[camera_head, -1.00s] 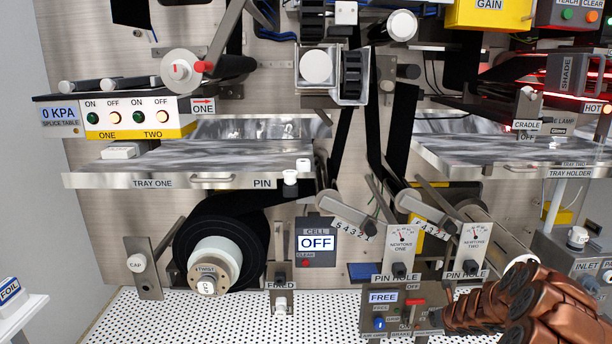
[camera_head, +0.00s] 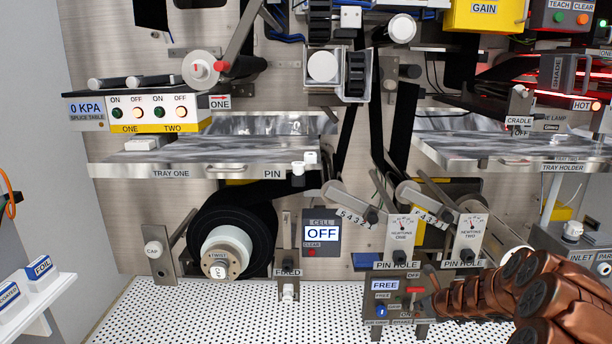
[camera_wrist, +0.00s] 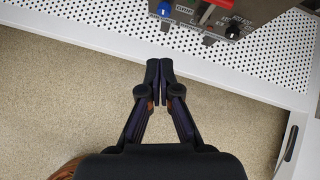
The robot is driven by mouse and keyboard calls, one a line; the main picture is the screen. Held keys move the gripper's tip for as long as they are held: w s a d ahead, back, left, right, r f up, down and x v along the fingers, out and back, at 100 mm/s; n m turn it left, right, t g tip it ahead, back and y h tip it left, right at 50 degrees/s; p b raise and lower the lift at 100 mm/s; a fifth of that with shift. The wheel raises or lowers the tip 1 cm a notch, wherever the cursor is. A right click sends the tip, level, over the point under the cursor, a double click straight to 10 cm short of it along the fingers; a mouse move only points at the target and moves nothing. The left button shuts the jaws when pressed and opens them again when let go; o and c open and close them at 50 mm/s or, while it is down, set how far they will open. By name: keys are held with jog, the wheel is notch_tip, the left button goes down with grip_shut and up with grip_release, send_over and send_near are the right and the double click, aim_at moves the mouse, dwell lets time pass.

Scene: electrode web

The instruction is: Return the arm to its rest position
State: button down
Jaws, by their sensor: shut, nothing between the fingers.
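My gripper (camera_wrist: 159,68) shows in the wrist view with its two dark fingers shut together and nothing between them. It hangs over the beige floor, just short of the front edge of the white perforated table (camera_wrist: 90,35). My copper-coloured arm fills the lower right of the head view, and the gripper itself is not visible there. The grey control box (camera_head: 398,295) labelled FREE, with a red lever and a blue knob, stands on the perforated table left of my arm. It also shows at the top of the wrist view (camera_wrist: 210,15), beyond the fingertips.
A black roll (camera_head: 255,225) on a white core sits at the left of the panel. Tray one (camera_head: 130,171) and tray two (camera_head: 470,150) jut out above. A side shelf (camera_head: 30,320) with labelled blocks stands at far left. The perforated table's left half is clear.

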jog(key=s+a+r+n+g+y, duration=0.1)
jog(key=s+a+r+n+y, duration=0.2)
jog(key=s+a+r+n, duration=0.5)
jog(key=s+a+r+n+g+y, duration=0.15)
jog(key=a+r+n, duration=0.4)
jog(key=a, duration=0.65)
jog(key=s+a+r+n+g, duration=0.25)
jog(key=s+a+n, duration=0.25)
jog(key=s, duration=0.4)
jog(key=s+n+g+h, duration=0.1)
jog(key=s+n+g, duration=0.2)
jog(key=s+n, duration=0.95)
jog(key=s+d+n+g+h, duration=0.1)
jog(key=s+d+g+h, duration=0.3)
jog(key=s, duration=0.7)
jog(key=s+d+t+h, duration=0.1)
jog(key=s+d, duration=0.4)
jog(key=s, duration=0.6)
jog(key=s+p+v, duration=0.3)
jog(key=p+v, duration=1)
jog(key=shift+w+a+r+t, duration=0.15)
jog(key=shift+w+r+t, duration=0.2)
jog(key=shift+r, duration=0.35)
